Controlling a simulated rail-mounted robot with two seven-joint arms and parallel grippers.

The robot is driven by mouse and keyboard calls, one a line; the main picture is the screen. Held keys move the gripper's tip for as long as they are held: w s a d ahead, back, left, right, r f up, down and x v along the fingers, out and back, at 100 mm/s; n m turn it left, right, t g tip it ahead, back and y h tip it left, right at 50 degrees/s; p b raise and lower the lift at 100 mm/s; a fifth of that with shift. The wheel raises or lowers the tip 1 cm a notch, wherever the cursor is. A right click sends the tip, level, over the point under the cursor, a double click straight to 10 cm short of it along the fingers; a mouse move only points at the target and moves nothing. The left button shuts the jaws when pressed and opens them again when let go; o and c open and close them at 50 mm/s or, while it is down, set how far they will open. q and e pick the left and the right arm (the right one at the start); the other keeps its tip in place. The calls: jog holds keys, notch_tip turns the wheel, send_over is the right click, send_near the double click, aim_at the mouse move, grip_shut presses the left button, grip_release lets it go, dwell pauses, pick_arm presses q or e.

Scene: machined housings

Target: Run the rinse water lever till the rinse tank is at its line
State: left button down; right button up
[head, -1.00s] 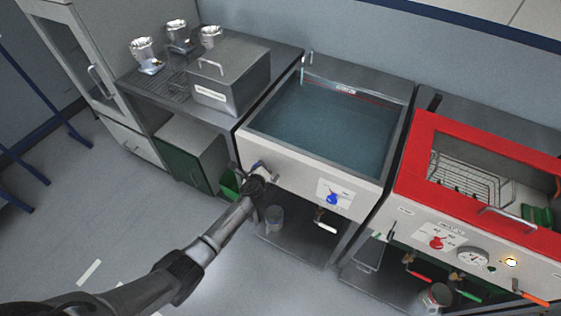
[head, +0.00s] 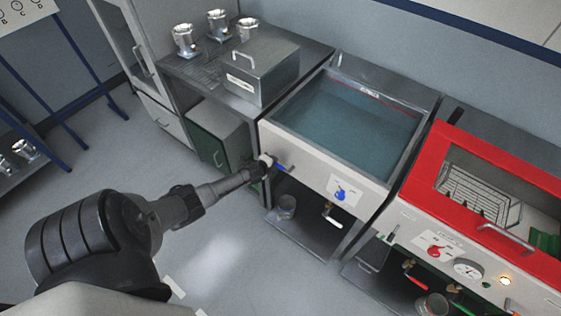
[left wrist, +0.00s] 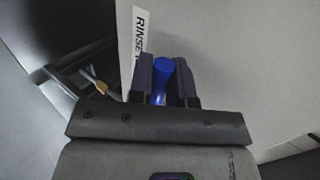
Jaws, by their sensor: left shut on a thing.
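The rinse tank (head: 270,125) is an open steel basin with a white front, holding blue-green water (head: 345,128). A red line and a small label (head: 370,92) show on its back wall, just above the water; the exact gap is too small to tell. The blue rinse water lever (head: 284,168) is at the left of the tank front. My left gripper (head: 270,164) is at this lever. In the left wrist view, its two dark fingers (left wrist: 166,88) are shut around the blue handle (left wrist: 164,68), beside a partly hidden "RINSE" label (left wrist: 139,35). My right gripper is out of view.
A blue knob (head: 341,194) sits on the tank front, with a drain tap (head: 331,214) below. A red-framed unit (head: 435,150) stands to the right. A steel box (head: 262,78) and metal parts (head: 217,25) sit on the left bench. The floor in front is clear.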

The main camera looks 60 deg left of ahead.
pick_arm(q)
jog(key=shift+f, duration=0.15)
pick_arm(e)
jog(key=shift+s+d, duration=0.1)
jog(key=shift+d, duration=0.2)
pick_arm(q)
jog(key=c, duration=1.1)
grip_release()
jog(key=shift+d, duration=0.1)
jog(key=shift+o, duration=0.2)
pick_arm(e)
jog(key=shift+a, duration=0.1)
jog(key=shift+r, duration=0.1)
pick_arm(q)
jog(key=shift+s+d+r, duration=0.1)
jog(key=shift+s+r, duration=0.1)
jog(key=shift+s, duration=0.05)
jog(key=p+v, duration=0.4)
jog(key=v, duration=0.9)
jog(key=shift+s+p, duration=0.15)
jog(key=shift+p, duration=0.2)
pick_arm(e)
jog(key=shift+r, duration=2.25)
pick_arm(q)
jog(key=shift+f, duration=0.1)
